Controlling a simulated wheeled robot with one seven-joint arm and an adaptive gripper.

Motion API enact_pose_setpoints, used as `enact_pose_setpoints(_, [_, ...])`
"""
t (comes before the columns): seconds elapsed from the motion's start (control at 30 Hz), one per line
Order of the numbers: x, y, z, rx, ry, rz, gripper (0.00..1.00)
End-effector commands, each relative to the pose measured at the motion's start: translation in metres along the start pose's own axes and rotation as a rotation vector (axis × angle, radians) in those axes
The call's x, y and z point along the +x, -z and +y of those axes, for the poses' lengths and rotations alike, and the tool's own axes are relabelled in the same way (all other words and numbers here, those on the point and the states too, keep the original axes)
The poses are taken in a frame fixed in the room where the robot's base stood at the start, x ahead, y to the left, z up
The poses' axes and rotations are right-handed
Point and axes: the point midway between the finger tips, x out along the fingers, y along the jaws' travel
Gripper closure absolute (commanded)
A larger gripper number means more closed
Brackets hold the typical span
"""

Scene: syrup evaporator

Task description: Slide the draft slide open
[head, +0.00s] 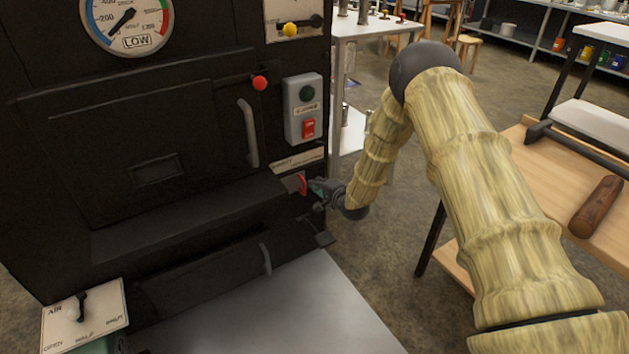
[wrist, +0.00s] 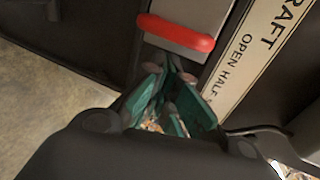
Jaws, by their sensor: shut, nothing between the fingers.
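The draft slide shows in the wrist view as a grey metal plate with a red bar handle (wrist: 176,33) across its end. In the head view its red handle (head: 302,185) is small, low on the right of the black evaporator front. A pale label (wrist: 255,52) reading "DRAFT" and "OPEN HALF" runs beside the slide. My gripper (wrist: 176,72) is shut and empty, its teal fingers pointing at the slide just below the red handle. In the head view my gripper (head: 316,189) is right beside the handle. I cannot tell whether the fingertips touch it.
A door handle (head: 249,132) and a switch box (head: 305,107) are above the slide. A grey surface (head: 275,310) lies in front below. A wooden workbench (head: 560,170) stands to the right of my arm. Open floor (head: 390,265) lies between.

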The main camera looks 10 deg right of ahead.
Motion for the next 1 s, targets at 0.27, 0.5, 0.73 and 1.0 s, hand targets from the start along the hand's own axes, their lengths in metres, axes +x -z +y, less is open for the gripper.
enact_pose_setpoints(0.27, [-0.027,0.0,-0.001,0.002,-0.001,0.0,1.0])
enact_pose_setpoints(0.5, [-0.048,0.0,0.001,0.002,0.0,0.0,1.0])
enact_pose_setpoints(0.73, [-0.068,0.0,0.003,0.002,-0.001,0.0,1.0])
enact_pose_setpoints(1.0, [-0.077,-0.001,0.006,0.0,0.0,-0.001,1.0])
